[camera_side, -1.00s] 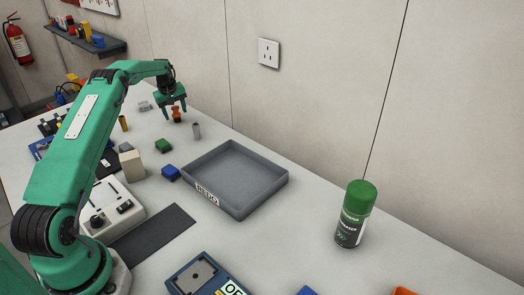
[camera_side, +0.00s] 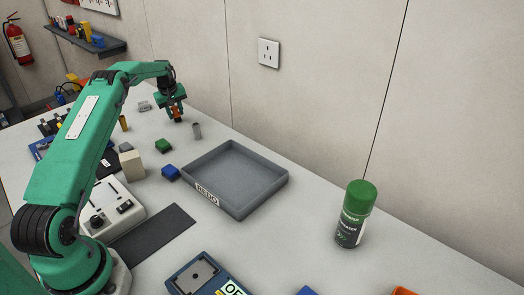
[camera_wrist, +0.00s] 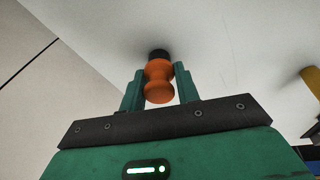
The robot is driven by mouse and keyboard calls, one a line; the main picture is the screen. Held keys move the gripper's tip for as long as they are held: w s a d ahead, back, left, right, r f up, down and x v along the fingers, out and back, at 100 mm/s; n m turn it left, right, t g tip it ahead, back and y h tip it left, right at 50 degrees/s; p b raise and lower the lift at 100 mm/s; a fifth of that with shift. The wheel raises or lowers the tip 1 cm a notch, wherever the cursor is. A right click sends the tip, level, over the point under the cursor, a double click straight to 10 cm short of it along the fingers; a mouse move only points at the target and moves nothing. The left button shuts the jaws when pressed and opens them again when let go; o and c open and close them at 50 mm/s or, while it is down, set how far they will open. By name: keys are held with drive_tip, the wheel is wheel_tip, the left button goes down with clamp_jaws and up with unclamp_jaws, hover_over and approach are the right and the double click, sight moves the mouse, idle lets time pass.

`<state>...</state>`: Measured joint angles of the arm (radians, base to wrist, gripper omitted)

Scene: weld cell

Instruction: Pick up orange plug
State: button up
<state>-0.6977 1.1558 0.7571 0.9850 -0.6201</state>
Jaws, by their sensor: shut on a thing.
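The orange plug (camera_wrist: 158,82) is upright between the two green fingers of my gripper (camera_wrist: 160,75) in the wrist view. It has a rounded orange body with a narrower waist and a dark end touching or close to the white table. In the side view the orange plug (camera_side: 177,112) shows only partly, since the fingers of my gripper (camera_side: 177,116) cover much of it. My gripper is shut on the plug at the far end of the table.
A grey cylinder (camera_side: 197,130) stands close to the right of my gripper. A green block (camera_side: 163,146), a blue block (camera_side: 171,173) and a grey tray (camera_side: 247,204) lie nearer. A green-capped can (camera_side: 354,215) stands at right. The wall (camera_side: 310,90) runs behind the table.

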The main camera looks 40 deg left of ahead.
drive_tip(key=shift+r, duration=0.15)
drive_tip(key=shift+r, duration=1.35)
drive_tip(key=w+d+r, duration=0.1)
drive_tip(key=d+r, duration=0.7)
drive_tip(key=d, duration=0.3)
drive_tip(key=shift+w+d, duration=0.3)
drive_tip(key=shift+w, duration=0.1)
